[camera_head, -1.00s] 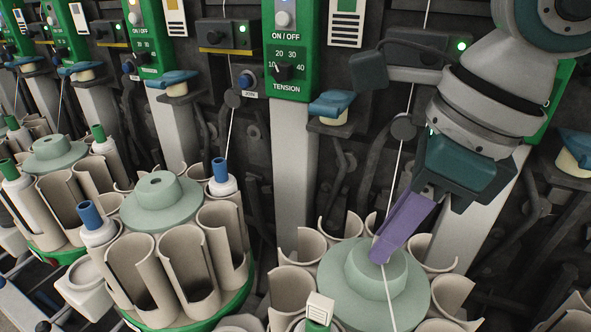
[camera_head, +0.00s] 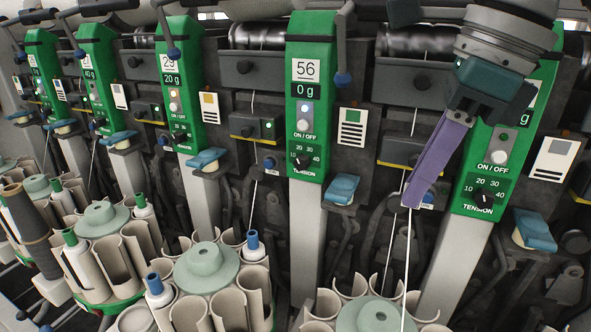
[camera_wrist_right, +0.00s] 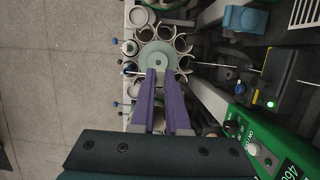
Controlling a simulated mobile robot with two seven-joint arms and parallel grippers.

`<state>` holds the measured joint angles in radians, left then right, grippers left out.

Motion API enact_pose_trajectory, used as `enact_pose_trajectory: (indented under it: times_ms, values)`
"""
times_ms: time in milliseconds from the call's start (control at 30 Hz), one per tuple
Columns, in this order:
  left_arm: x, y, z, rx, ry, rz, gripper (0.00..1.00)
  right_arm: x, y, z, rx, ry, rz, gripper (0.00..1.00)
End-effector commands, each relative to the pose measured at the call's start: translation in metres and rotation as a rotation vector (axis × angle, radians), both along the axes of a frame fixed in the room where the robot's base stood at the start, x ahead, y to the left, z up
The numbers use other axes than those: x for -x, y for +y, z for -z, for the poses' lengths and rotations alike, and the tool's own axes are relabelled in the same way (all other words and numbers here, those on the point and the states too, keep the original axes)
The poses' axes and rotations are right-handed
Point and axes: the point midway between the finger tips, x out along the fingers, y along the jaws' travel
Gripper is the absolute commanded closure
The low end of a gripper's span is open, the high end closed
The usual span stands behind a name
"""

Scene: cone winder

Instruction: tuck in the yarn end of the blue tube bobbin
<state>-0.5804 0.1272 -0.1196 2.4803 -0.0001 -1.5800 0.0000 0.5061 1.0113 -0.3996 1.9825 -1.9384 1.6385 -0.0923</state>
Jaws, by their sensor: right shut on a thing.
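My right gripper (camera_head: 408,203), with long purple fingers, is shut on a white yarn (camera_head: 406,255) in front of the machine. The yarn runs from the fingertips down past the pale green hub (camera_head: 377,318) and out of the bottom of the head view. Its lower end and the bobbin there are hidden. Two white bobbins with blue tube tops stand in the neighbouring carousel, one at its back right (camera_head: 253,246) and one at its front left (camera_head: 156,290). The right wrist view shows the purple fingers (camera_wrist_right: 163,72) over a pale green hub (camera_wrist_right: 157,57). My left gripper is not in view.
Beige cup-shaped holders (camera_head: 228,308) ring the hubs. Green control panels (camera_head: 306,100) and grey posts (camera_head: 304,225) line the machine behind. Blue-topped brackets (camera_head: 341,190) jut out between them. Open floor (camera_wrist_right: 55,80) lies left in the wrist view.

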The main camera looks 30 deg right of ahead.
Motion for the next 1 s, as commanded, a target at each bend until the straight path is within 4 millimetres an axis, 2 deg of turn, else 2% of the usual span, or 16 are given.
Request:
enact_pose_trajectory:
  times_ms: [100,567,867,1000]
  values:
    - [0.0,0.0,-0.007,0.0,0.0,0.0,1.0,0.0,-0.001,-0.01,0.0,0.0,0.0,1.0]
    - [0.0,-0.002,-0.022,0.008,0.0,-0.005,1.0,0.0,-0.001,-0.033,0.0,0.0,-0.001,1.0]
    - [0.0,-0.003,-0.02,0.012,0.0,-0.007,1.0,0.0,-0.001,-0.031,0.0,0.0,0.0,1.0]
    - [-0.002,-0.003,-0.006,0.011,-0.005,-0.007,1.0,-0.001,0.003,-0.011,-0.002,0.002,-0.005,1.0]
